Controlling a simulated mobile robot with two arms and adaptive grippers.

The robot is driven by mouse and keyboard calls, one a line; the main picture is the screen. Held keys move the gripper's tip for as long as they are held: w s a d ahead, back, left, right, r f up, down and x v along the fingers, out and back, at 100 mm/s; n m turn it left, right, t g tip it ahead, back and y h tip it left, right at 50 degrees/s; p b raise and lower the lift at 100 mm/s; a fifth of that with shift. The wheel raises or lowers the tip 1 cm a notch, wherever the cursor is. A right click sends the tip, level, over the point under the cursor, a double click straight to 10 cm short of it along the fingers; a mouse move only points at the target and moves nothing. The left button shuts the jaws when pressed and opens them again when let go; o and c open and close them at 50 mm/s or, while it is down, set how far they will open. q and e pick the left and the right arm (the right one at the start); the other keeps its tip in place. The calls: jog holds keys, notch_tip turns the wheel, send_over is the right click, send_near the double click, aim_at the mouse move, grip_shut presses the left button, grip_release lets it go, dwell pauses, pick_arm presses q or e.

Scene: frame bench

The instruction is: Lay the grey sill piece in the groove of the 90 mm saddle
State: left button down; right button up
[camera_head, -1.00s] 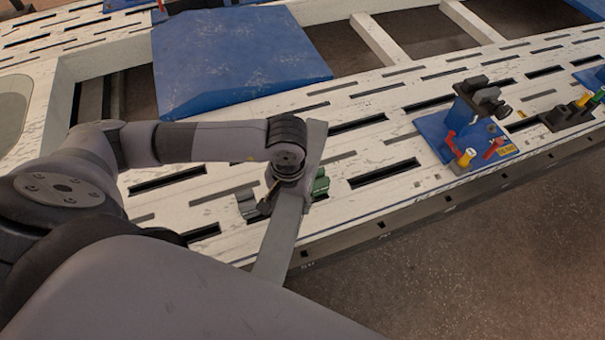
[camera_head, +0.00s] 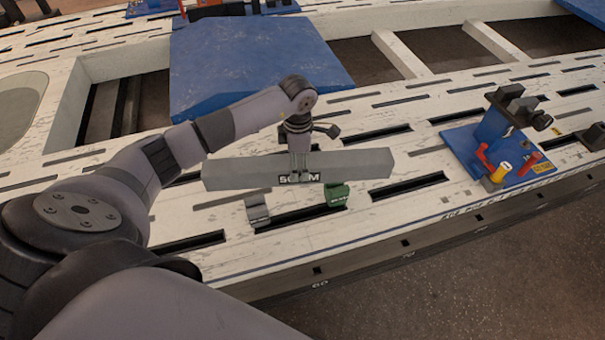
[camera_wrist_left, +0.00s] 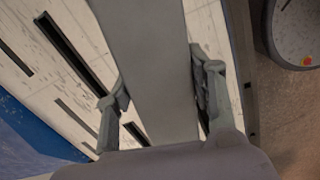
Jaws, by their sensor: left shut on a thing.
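My left gripper (camera_head: 299,168) is shut on the long grey sill piece (camera_head: 235,174) near its middle. The sill lies crosswise in the head view, above the bench top. In the left wrist view the sill (camera_wrist_left: 152,55) runs between the two fingers (camera_wrist_left: 160,92). A small grey saddle (camera_head: 257,211) and a green saddle (camera_head: 337,195) stand on the slotted bench just in front of and below the sill in the picture. The sill appears clear of both. Their size marks are too small to read, so I cannot tell which is 90 mm. My right gripper is not in view.
The white slotted bench (camera_head: 395,210) ends at a front edge below the saddles. A blue fixture (camera_head: 500,150) with red and yellow parts stands to the right. A large blue panel (camera_head: 250,62) lies behind my arm. Bench top between saddles and fixture is clear.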

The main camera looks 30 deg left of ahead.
pick_arm(q)
jog(key=shift+w+a+f+n+b, duration=0.35)
jog(key=shift+w+a+n, duration=0.25)
jog(key=shift+n, duration=0.6)
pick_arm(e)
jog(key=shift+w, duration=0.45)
pick_arm(q)
jog(key=shift+f, duration=0.1)
jog(key=shift+f+b, duration=0.6)
jog(key=shift+f, duration=0.15)
jog(key=shift+f+b, duration=0.5)
jog(key=shift+f, duration=0.15)
jog(key=shift+f+b, duration=0.35)
jog(key=shift+f, duration=0.15)
jog(key=shift+f+b, duration=0.55)
jog(key=shift+f, duration=0.2)
jog(key=shift+f+b, duration=1.1)
jog(key=shift+f, duration=0.45)
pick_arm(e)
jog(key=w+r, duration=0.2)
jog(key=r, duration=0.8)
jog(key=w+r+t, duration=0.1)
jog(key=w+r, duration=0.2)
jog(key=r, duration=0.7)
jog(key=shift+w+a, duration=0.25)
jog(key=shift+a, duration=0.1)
